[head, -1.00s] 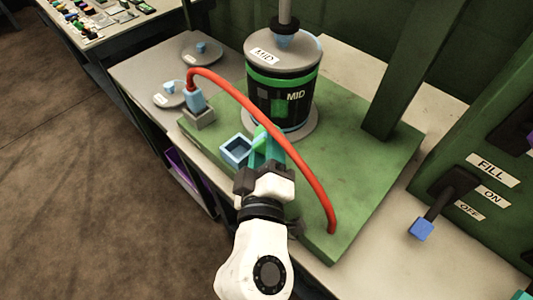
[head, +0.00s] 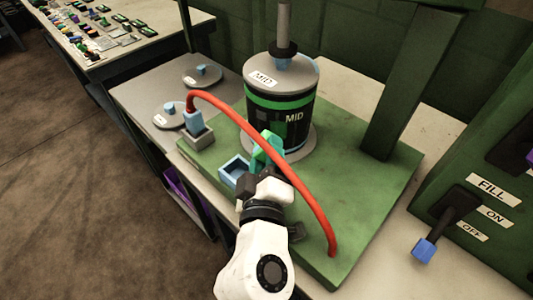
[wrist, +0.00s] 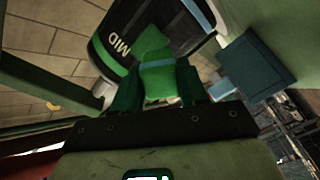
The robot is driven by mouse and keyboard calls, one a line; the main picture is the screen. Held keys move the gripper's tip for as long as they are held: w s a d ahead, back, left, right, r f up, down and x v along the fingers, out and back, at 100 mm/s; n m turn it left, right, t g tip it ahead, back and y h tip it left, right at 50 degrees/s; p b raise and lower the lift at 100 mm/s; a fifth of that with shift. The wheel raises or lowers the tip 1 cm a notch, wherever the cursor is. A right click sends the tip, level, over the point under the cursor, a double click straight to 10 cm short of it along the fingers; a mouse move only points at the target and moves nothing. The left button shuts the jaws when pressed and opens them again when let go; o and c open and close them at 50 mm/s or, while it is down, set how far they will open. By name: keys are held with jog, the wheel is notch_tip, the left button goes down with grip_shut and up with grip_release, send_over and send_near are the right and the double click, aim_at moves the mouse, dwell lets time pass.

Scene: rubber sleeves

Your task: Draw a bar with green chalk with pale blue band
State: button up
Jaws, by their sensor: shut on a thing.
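The green chalk with the pale blue band (wrist: 157,78) is clamped between the two dark green fingers of my gripper (wrist: 155,92) in the wrist view. Its far end points at the black canister (wrist: 185,28) marked MID. It overlaps the canister's side in the picture; I cannot tell whether it touches. In the head view my gripper (head: 267,152) is just in front of the canister (head: 296,120), low on its side, and the fingers mostly hide the chalk. The canister has a green band near the top and darker squarish patches on its front.
A red hose (head: 262,142) arches close over my gripper, from a grey block to the green board (head: 350,215). An open blue box (head: 233,167) is left of my gripper. Two grey discs with blue knobs lie at left. A switch panel (head: 470,205) stands at right.

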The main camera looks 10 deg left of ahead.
jog(key=shift+w, duration=1.1)
jog(key=shift+d, duration=0.1)
jog(key=shift+d, duration=1.9)
jog(key=shift+a+b, duration=0.7)
jog(key=shift+a, duration=1.35)
jog(key=shift+s+d, duration=0.1)
jog(key=shift+s, duration=2.85)
